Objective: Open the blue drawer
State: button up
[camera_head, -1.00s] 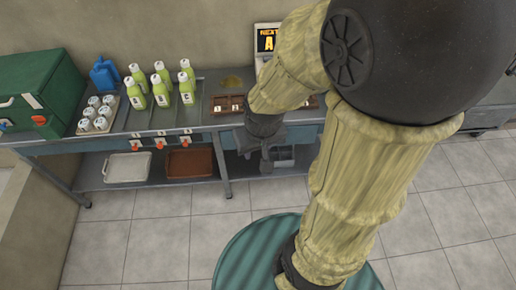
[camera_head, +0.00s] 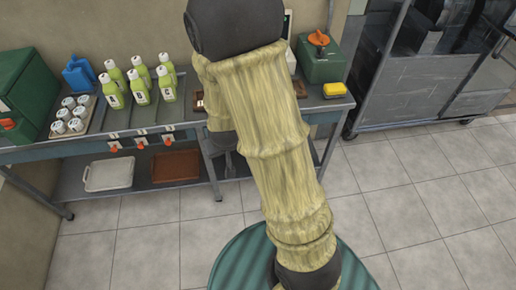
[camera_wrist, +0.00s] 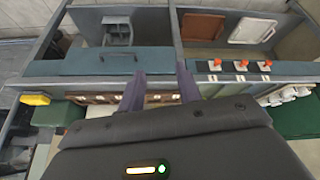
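The blue drawer (camera_wrist: 80,68) is a wide front below the counter's edge, with a dark bar handle (camera_wrist: 118,58), in the upside-down wrist view. It looks closed, level with the counter front. In the head view my arm covers most of it. My gripper (camera_wrist: 160,74) is open, its two dark purple fingers apart with nothing visible between them. The fingers reach toward the counter front near the drawer's right end in the wrist view, and the handle is left of them. I cannot tell whether they touch the front. In the head view the gripper is largely hidden behind my arm.
Green bottles (camera_head: 141,88) and a can tray (camera_head: 82,122) stand on the counter. A white tray (camera_head: 108,173) and a brown tray (camera_head: 176,167) lie on the shelf below. A yellow sponge (camera_head: 334,90) sits at the right.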

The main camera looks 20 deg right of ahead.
jog(key=w+d+f+n+t+h+b, duration=0.1)
jog(key=d+f+n+t+h+b, duration=0.1)
jog(key=f+b, duration=0.4)
jog(key=w+d+f+n+t+h+b, duration=0.1)
jog(key=d+f+n+t+h+b, duration=0.2)
jog(key=f, duration=0.9)
jog(key=d+f+n+t+h+b, duration=0.2)
jog(key=f+n+t+h+b, duration=0.2)
jog(key=f+b, duration=0.5)
jog(key=t+h, duration=0.1)
jog(key=h, duration=0.1)
jog(key=shift+w+d+f+n+h, duration=0.25)
jog(key=shift+w+f+n+h, duration=0.05)
jog(key=shift+w+h, duration=0.1)
jog(key=b+x, duration=0.1)
jog(key=x, duration=1.6)
jog(key=shift+w+r, duration=0.15)
jog(key=shift+w, duration=0.1)
grip_shut()
